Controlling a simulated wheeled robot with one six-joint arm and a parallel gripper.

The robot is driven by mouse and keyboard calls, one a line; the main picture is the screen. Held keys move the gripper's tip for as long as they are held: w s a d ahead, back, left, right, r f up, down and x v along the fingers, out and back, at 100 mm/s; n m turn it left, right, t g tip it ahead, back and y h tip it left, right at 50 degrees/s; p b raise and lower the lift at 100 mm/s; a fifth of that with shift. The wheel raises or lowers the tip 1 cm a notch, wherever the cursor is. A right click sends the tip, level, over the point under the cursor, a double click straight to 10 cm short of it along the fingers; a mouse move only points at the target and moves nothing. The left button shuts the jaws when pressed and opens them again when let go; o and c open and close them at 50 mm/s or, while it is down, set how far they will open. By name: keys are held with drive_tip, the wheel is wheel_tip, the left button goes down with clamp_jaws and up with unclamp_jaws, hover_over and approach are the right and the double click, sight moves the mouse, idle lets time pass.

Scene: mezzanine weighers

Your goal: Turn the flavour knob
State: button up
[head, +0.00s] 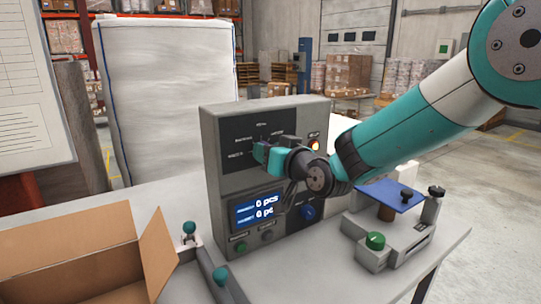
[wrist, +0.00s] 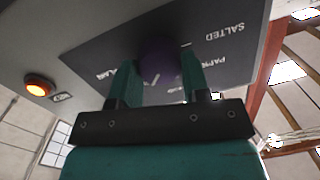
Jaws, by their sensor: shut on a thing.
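The flavour knob (wrist: 158,62) is a dark purple round knob on a black dial panel (wrist: 226,62). "SALTED" and part of a "PAP..." label are readable around it; another label is partly covered. My gripper (wrist: 160,78) is shut on the knob, one teal finger on each side. In the head view my gripper (head: 264,153) reaches the black panel on the upper front of the grey machine (head: 222,118) and hides the knob there. I cannot tell which label the knob points to.
A lit orange lamp (head: 315,144) sits right of the panel. Below are a display (head: 258,208) reading 0 pcs and 0 pt, a blue knob (head: 309,212) and a green button (head: 241,247). An open cardboard box (head: 75,245) stands left; a small blue-topped device (head: 392,194) stands right.

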drive_tip(key=shift+f, duration=0.15)
drive_tip(key=o, duration=0.9)
drive_tip(key=b+v, duration=0.3)
drive_tip(key=v, duration=0.5)
drive_tip(key=b+v, duration=0.2)
drive_tip(key=v, duration=0.7)
drive_tip(key=shift+s+d+r+b, duration=0.15)
drive_tip(key=shift+r+b, duration=0.1)
drive_tip(key=shift+b, duration=0.15)
drive_tip(key=s+d+f+g+h+p, duration=0.1)
drive_tip(key=s+d+f+g+h, duration=0.1)
drive_tip(key=s+g, duration=0.2)
drive_tip(key=s+d+f+n+g+h+p, duration=0.1)
drive_tip(key=s+g, duration=0.4)
drive_tip(key=s, duration=0.6)
drive_tip(key=s+d+f+g+h+p, duration=0.1)
drive_tip(key=s+d+f+g+h, duration=0.2)
drive_tip(key=s, duration=0.4)
drive_tip(key=shift+s+d+f+n+g+h, duration=0.15)
drive_tip(key=shift+d+f+n+g+h, duration=0.2)
drive_tip(key=shift+g, duration=0.55)
